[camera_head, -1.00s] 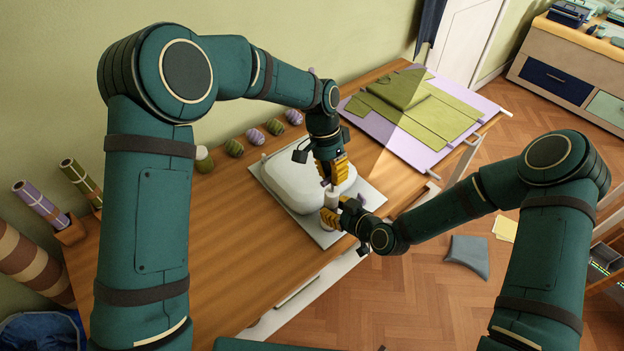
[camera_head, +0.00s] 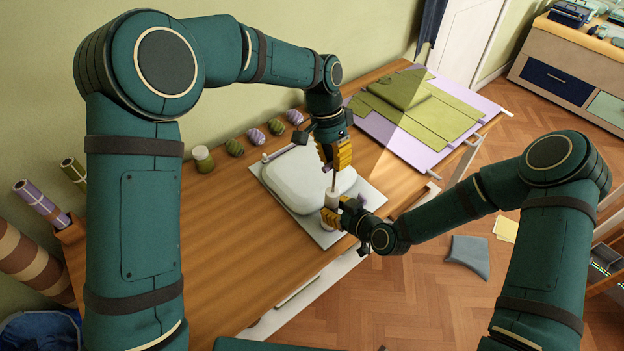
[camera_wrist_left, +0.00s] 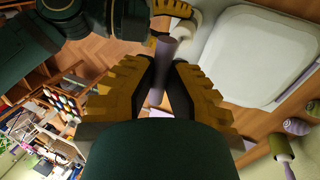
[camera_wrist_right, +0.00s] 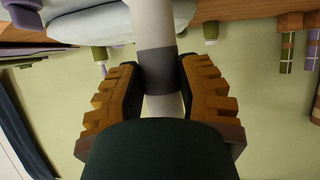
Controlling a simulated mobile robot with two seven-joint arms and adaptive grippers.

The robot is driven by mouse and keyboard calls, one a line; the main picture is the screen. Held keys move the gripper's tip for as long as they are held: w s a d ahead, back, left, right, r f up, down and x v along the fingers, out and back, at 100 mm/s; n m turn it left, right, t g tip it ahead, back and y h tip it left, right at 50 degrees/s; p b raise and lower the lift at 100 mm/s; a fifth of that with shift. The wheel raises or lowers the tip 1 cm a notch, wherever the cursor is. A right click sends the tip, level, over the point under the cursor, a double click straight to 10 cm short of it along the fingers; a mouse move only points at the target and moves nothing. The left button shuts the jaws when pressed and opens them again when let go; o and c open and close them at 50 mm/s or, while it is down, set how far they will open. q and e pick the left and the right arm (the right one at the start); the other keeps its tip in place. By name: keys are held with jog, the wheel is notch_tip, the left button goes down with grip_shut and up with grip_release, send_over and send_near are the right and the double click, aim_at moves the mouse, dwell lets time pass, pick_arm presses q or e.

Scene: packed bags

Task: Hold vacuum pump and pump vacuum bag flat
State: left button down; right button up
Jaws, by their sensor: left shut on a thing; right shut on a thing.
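The vacuum bag (camera_head: 295,182) is a pale, rounded, still-thick cushion on a grey mat (camera_head: 322,238); it also shows in the left wrist view (camera_wrist_left: 255,60). The upright white vacuum pump (camera_head: 331,200) stands at the bag's near right side. My right gripper (camera_head: 338,212) is shut around its body, on a grey band (camera_wrist_right: 157,70) in the right wrist view. My left gripper (camera_head: 336,158) is above, shut on the pump's purple handle (camera_wrist_left: 161,65). A thin rod (camera_head: 333,181) shows between handle and body. The hose and the pump's base are largely hidden.
A purple board with green cloth (camera_head: 425,110) lies at the table's far right. The wooden table (camera_head: 225,235) is clear left of the mat. Its front edge runs close to the pump.

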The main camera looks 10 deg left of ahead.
aim_at(334, 172)
pick_arm(q)
jog(key=shift+f, duration=3.65)
jog(key=shift+r, duration=0.1)
jog(key=shift+r, duration=3.6)
jog(key=shift+f, duration=0.1)
jog(key=shift+f, duration=2.6)
jog(key=c, duration=0.7)
grip_release()
